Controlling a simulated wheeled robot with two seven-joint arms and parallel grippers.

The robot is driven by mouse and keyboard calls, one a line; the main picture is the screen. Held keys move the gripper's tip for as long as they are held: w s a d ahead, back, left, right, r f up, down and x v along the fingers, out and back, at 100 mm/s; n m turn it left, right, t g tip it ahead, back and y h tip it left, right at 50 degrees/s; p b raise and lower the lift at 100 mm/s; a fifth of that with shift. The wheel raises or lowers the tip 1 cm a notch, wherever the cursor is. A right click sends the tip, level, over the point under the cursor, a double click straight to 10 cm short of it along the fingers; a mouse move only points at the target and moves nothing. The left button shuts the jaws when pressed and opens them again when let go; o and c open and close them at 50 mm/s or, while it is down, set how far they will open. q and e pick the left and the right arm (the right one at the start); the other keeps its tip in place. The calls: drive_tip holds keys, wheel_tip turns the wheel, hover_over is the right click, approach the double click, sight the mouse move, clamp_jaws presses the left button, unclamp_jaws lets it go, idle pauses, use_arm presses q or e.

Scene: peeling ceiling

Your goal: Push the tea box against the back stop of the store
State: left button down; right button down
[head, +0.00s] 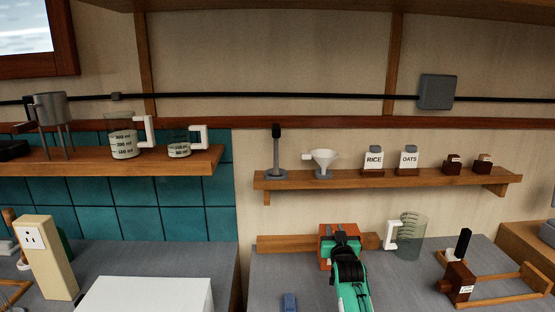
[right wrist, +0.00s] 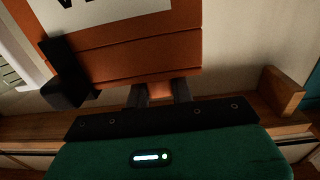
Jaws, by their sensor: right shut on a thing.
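The tea box is taken to be the orange-red box (head: 328,262) on the grey counter, in front of a low wooden rail (head: 280,243), which looks like the back stop. In the right wrist view the box (right wrist: 150,60) fills the upper middle, with part of a white label showing. My right gripper (head: 346,242) reaches over it from the front. Its dark fingers (right wrist: 160,94) are shut on an orange part of the box. Whether the box touches the rail is hidden. My left gripper is not in view.
A clear measuring jug (head: 412,236) with a white handle stands right of the box. Further right is a dark brown box (head: 459,281) by a wooden frame. A wall shelf (head: 380,180) with jars runs above.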

drive_tip(key=shift+w, duration=0.15)
idle(0.5)
drive_tip(key=c, duration=1.1)
unclamp_jaws()
drive_tip(key=shift+f, duration=0.15)
drive_tip(key=s+b, duration=0.2)
drive_tip(key=s, duration=1.2)
